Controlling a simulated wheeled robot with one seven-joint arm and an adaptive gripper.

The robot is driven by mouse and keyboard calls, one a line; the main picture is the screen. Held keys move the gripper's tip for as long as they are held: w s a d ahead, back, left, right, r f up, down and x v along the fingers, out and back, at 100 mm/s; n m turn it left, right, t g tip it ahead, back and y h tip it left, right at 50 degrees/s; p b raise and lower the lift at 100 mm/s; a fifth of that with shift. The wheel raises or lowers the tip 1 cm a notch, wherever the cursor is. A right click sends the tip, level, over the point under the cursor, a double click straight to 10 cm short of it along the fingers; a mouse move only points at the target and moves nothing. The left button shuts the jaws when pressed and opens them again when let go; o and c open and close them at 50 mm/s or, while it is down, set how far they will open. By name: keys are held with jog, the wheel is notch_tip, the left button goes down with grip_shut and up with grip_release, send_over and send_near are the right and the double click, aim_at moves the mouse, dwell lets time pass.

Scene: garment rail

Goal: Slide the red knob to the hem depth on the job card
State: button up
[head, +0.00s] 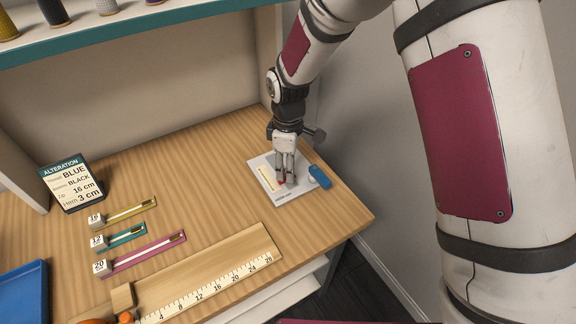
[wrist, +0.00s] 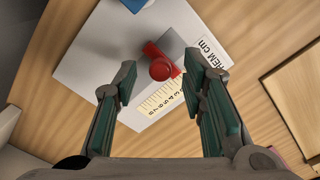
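The job card (head: 72,185) stands at the back left and reads Hem 3 cm. The hem gauge (head: 263,190) is a pale plate at the right of the table, with a numbered scale (wrist: 160,100) and a HEM cm label. The red knob (wrist: 161,68) sits on a grey slider beside the scale; in the head view the knob (head: 281,183) is partly hidden by my fingers. My gripper (wrist: 158,70) is open, pointing down over the gauge, one finger each side of the knob with gaps showing. The exact reading at the knob cannot be told.
A blue piece (head: 320,177) lies at the gauge's right edge, close to my gripper. A wooden ruler board (head: 215,270) lies in front, and coloured zip strips (head: 145,253) lie left. A blue tray (head: 25,290) is at far left. The table's right edge is near.

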jog(key=shift+f, duration=0.25)
grip_shut()
jog(key=shift+w+a+f+b, duration=0.1)
jog(key=shift+w+a+b, duration=0.5)
jog(key=shift+w, duration=0.3)
jog(key=shift+s, duration=0.1)
grip_release()
